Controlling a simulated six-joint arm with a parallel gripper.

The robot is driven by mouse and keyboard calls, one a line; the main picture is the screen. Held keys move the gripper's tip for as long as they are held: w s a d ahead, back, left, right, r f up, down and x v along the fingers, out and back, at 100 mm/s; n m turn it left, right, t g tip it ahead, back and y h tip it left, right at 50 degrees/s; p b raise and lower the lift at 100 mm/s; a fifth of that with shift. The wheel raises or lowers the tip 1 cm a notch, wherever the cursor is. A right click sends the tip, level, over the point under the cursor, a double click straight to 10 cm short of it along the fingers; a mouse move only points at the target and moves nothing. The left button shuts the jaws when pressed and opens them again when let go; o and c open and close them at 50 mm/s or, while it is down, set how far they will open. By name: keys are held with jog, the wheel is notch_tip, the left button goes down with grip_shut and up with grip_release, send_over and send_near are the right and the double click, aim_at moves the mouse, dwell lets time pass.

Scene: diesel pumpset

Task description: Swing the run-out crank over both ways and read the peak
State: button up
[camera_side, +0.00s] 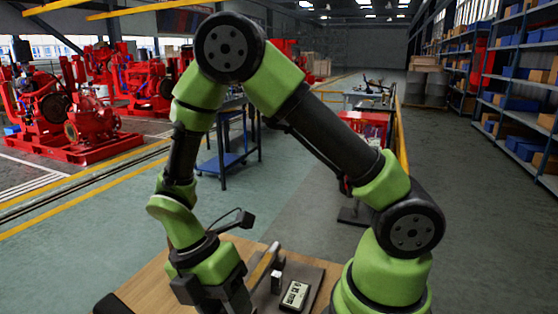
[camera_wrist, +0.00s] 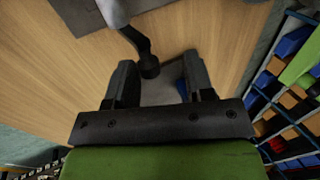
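The crank (camera_wrist: 138,40) shows in the wrist view as a short black bent arm with a round dark knob (camera_wrist: 150,67) at its end. It joins a light grey cylindrical part (camera_wrist: 115,10) at the top edge. My gripper (camera_wrist: 159,61) is open, its two dark fingers well apart. The knob appears in the gap between the fingertips, nearer the left finger; I cannot tell its depth or any contact. In the side view my gripper (camera_side: 218,296) is low over the bench, its fingertips out of frame. A small light-faced readout (camera_side: 295,295) shows dark figures too small to read.
A black object (camera_side: 112,304) lies at the bench's left. Red pumpsets (camera_side: 90,125) and shelving (camera_side: 525,100) stand far off.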

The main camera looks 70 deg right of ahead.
jog(key=v, duration=1)
jog(key=s+d+r+m+t+y, duration=0.1)
jog(key=s+r+m+t, duration=0.4)
jog(key=m, duration=0.6)
jog(key=s+d+r+m+t+y, duration=0.1)
jog(key=s+d+r+m+t, duration=0.3)
jog(key=m, duration=0.7)
jog(key=shift+s+r+t, duration=0.55)
jog(key=shift+r+t, duration=0.75)
jog(key=shift+r, duration=0.5)
jog(key=w+a+f+n+g+h, duration=0.25)
jog(key=a+f+n, duration=0.35)
jog(key=n, duration=0.5)
jog(key=w+a+f+n+g+h, duration=0.2)
jog(key=a+f+n+g+h, duration=0.15)
jog(key=f+n, duration=0.5)
jog(key=d+f, duration=0.1)
jog(key=f, duration=0.1)
jog(key=w+d+f+n, duration=0.1)
jog(key=f, duration=0.2)
jog(key=d+f+n+t, duration=0.1)
jog(key=d+f, duration=0.1)
jog(key=f, duration=0.1)
jog(key=shift+w, duration=0.4)
jog(key=shift+r, duration=0.1)
